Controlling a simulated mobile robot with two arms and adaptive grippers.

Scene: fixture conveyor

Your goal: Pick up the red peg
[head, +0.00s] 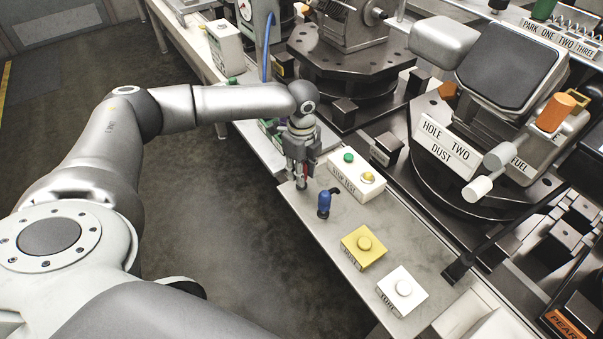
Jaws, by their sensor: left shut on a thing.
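My left gripper (302,184) points down over the near strip of the bench, at its left edge. It is shut on the red peg (309,166), of which only a narrow red sliver shows between the fingers. The rest of the peg is hidden by the gripper, and I cannot tell whether it touches the bench top. My right gripper is not in view.
A blue peg-like part (324,203) stands just right of the gripper. A white button box (355,180), a yellow button box (363,247) and a white one (402,290) sit along the bench (345,262). Dark machine fixtures (440,175) stand behind. Open floor lies left.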

